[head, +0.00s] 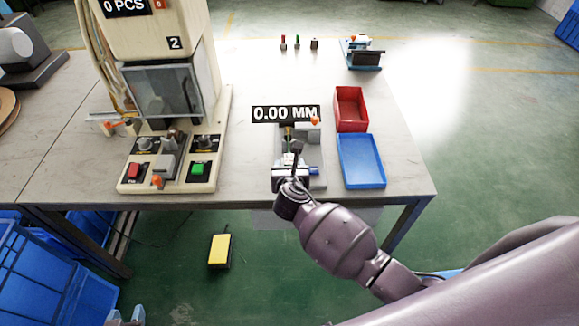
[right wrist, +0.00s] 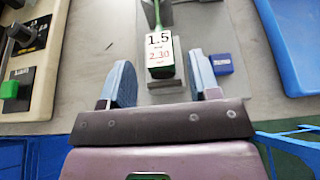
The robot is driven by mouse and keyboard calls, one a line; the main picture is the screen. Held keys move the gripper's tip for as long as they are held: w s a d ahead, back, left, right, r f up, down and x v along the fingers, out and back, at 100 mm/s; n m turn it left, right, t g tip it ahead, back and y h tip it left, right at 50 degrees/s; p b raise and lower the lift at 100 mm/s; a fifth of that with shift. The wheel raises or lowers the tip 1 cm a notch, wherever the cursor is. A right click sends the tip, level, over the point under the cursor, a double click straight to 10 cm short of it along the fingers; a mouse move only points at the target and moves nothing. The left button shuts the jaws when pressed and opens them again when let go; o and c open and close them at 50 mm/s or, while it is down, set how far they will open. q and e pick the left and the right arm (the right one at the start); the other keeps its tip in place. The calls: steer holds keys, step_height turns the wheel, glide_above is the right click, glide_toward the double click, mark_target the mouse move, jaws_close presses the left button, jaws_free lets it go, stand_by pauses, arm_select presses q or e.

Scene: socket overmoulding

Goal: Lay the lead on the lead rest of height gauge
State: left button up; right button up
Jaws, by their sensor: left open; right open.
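The height gauge (head: 318,150) stands near the table's front edge, under a display reading 0.00 MM. The lead is green and shows in the right wrist view (right wrist: 150,12), running down to a green body with a white tag (right wrist: 158,50) marked 1.5 and 2.30. That end lies over a grey block (right wrist: 165,87); whether it touches is unclear. My right gripper (right wrist: 166,82) is open, its blue fingers on either side of the tagged end, with gaps visible. In the head view my right gripper (head: 290,170) partly hides the gauge. My left gripper (head: 125,316) is open and empty at the bottom edge, below the table.
A moulding machine (head: 215,130) stands left of the gauge. A red tray (head: 351,108) and a blue tray (head: 361,160) stand right of it. A blue block (right wrist: 222,63) sits beside the right finger. Small coloured parts (head: 297,43) and a blue fixture (head: 364,55) stand at the back.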

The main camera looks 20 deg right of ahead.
steer(key=p+v, duration=0.1)
steer(key=v, duration=1)
steer(key=shift+s+r, duration=0.15)
steer(key=shift+s, duration=0.2)
steer(key=s+d+f+m+y, duration=0.1)
steer(key=s+d+m, duration=0.3)
steer(key=m, duration=0.6)
steer(key=s+d+f+m+y, duration=0.1)
steer(key=s+d+f+m, duration=0.2)
steer(key=m, duration=0.8)
steer(key=s+d+f+m+g+y, duration=0.1)
steer(key=s+d+f+m, duration=0.1)
steer(key=s+d+m, duration=0.4)
steer(key=s+m, duration=0.2)
steer(key=m, duration=0.3)
steer(key=shift+s+d+y, duration=0.3)
steer(key=shift+d, duration=0.05)
